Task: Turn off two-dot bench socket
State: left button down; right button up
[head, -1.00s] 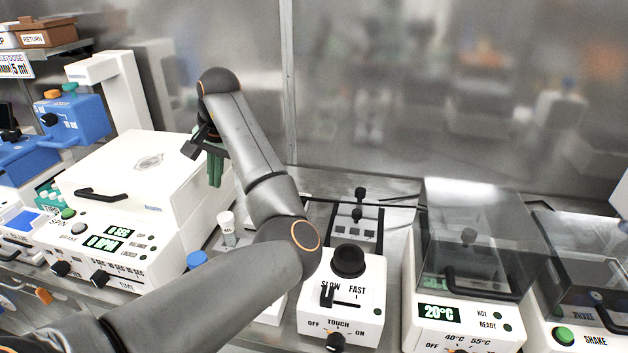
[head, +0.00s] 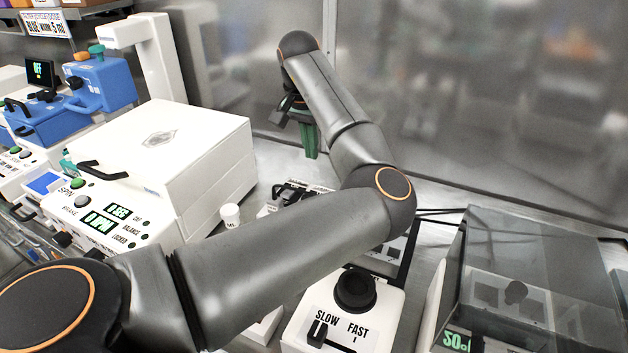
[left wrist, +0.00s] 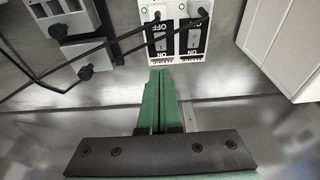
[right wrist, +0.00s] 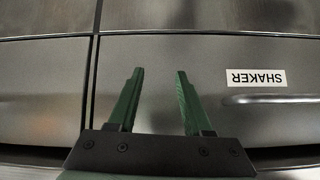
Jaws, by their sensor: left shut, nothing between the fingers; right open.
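The bench sockets show in the left wrist view as two units side by side, a left unit (left wrist: 158,38) and a right unit (left wrist: 191,40). Each has a black ON/OFF plate, a pale switch and a small green light, with black cables across them. I cannot make out dot marks. In the head view, sockets (head: 292,192) show partly behind my left arm. My left gripper (left wrist: 161,74) is shut and empty, its green tips just below the left unit in its wrist view; it also shows in the head view (head: 310,156). My right gripper (right wrist: 155,74) is open and empty.
A white centrifuge (head: 165,150) stands left of my left arm. A slow/fast mixer (head: 345,318) and a clear-lidded unit (head: 535,270) stand to the right. A small white-capped vial (head: 230,215) stands near the sockets. My right gripper faces a panel labelled SHAKER (right wrist: 255,77).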

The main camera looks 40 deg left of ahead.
pick_arm(q)
jog(key=x, duration=0.8)
jog(key=s+b+x, duration=0.1)
jog(key=x, duration=0.3)
jog(key=shift+d+f, duration=0.2)
jog(key=shift+f, duration=0.7)
